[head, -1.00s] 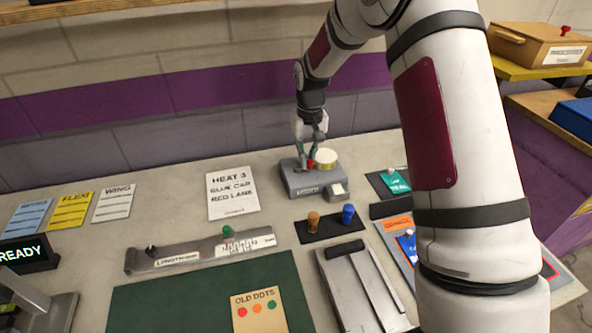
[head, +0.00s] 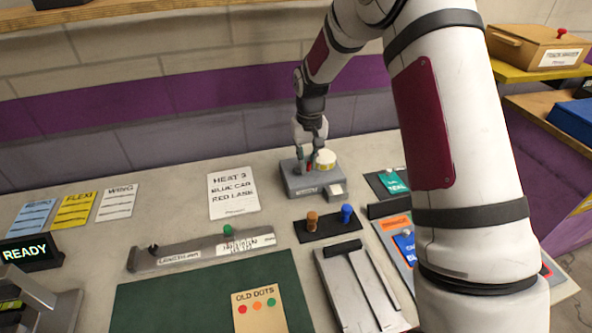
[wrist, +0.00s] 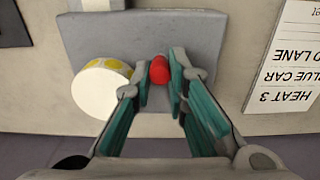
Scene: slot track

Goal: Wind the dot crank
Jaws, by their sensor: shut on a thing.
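The dot crank is a grey box (head: 300,188) at the back of the table, with a white roll bearing yellow dots (head: 325,158) on top. In the wrist view the roll (wrist: 100,90) is left of a red knob (wrist: 160,70). My gripper (head: 311,165) reaches down onto the box from above. In the wrist view its teal fingers (wrist: 161,84) are closed around the red knob, one on each side. The fingers partly hide the knob in the head view.
A Heat 3 card (head: 233,192) lies left of the box. Orange and blue pegs stand on a black strip (head: 329,227) in front of it. A grey lane gauge (head: 205,250), a green mat (head: 170,300) and a metal ramp (head: 360,290) lie nearer. My arm covers the right side.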

